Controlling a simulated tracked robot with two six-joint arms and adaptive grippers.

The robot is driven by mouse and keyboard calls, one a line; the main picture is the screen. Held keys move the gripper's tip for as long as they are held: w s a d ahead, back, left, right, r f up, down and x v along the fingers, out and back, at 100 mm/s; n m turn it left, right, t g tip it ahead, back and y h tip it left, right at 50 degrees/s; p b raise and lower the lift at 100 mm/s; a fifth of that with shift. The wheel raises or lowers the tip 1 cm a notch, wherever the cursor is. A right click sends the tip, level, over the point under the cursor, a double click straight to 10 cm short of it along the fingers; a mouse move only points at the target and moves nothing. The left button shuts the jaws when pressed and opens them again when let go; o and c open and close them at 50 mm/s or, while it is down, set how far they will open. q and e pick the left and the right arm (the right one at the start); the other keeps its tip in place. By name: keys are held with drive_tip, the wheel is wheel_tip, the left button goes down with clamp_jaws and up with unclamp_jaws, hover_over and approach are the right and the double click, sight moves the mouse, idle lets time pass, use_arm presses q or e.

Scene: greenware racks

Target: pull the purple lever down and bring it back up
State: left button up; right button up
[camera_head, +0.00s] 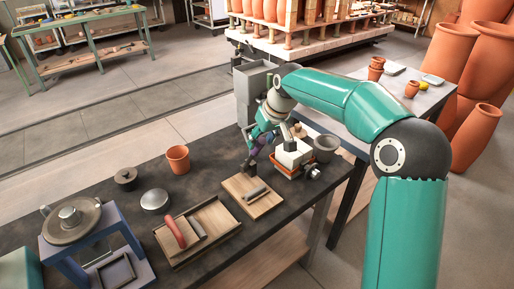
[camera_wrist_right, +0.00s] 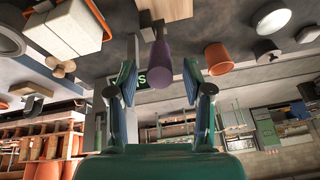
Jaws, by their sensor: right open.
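The purple lever (camera_wrist_right: 160,62) shows in the right wrist view as a thick rounded grip on a grey stem, pointing toward the camera. My right gripper (camera_wrist_right: 158,82) is open, with one finger on each side of the lever and a visible gap to both. In the head view my right gripper (camera_head: 250,158) hangs beside the grey machine at the back of the dark table. A little purple (camera_head: 266,138) shows there behind my fingers; most of the lever is hidden. My left gripper is not in view.
A white block in an orange tray (camera_head: 281,171) and a grey bowl (camera_head: 326,148) stand close right of the gripper. A wooden board (camera_head: 266,206) lies in front. A terracotta cup (camera_head: 178,159) stands to the left. The dark table has bare room between them.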

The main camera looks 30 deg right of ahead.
sight(257, 149)
drive_tip(key=shift+x, duration=2.6)
clamp_jaws()
